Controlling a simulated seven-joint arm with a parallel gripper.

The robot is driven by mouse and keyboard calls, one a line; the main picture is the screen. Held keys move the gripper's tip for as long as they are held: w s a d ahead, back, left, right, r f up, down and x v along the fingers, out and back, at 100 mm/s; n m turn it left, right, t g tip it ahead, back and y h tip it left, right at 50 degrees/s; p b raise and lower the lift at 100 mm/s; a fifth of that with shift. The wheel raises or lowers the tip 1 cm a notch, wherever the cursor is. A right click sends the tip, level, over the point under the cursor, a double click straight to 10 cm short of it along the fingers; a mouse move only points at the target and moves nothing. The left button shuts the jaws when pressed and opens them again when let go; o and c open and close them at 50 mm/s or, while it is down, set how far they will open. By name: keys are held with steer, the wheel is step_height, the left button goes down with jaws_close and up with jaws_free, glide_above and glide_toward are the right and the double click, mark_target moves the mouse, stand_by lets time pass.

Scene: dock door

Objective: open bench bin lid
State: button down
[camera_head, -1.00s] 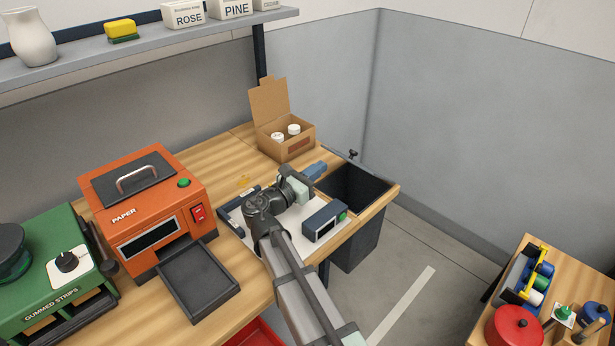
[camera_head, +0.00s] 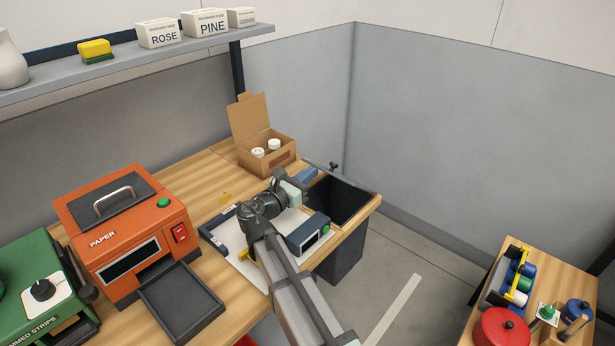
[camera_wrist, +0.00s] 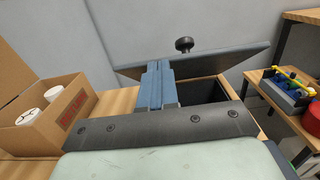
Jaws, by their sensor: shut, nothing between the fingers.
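The bench bin (camera_head: 338,200) is a dark box set into the bench's right end, its top mouth uncovered and its inside dark. Its lid (camera_wrist: 225,62) stands raised along the far side of the mouth, a thin grey-blue panel with a black knob (camera_wrist: 184,44); the knob also shows in the head view (camera_head: 333,166). In the head view the lid is nearly edge-on, so its exact angle is hard to tell. My gripper (camera_head: 313,172) is shut and empty at the left side of the mouth. Its blue fingers (camera_wrist: 155,75) overlap the lid in the wrist view; contact is unclear.
An open cardboard box (camera_head: 268,153) with white jars stands left of the bin. The orange paper machine (camera_head: 125,230) and a dark tray (camera_head: 180,300) are left. A side table (camera_head: 470,290) stands across open floor.

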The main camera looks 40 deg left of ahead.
steer(key=w+r+g, duration=0.5)
steer(key=w, duration=0.4)
steer(key=w+r+g, duration=0.4)
steer(key=w+g, duration=0.1)
steer(key=w, duration=0.5)
steer(key=shift+w+r+g, duration=0.25)
steer(key=shift+r+g, duration=0.15)
steer(key=v, duration=1)
steer(key=shift+w+r, duration=0.3)
steer(key=shift+w, duration=0.15)
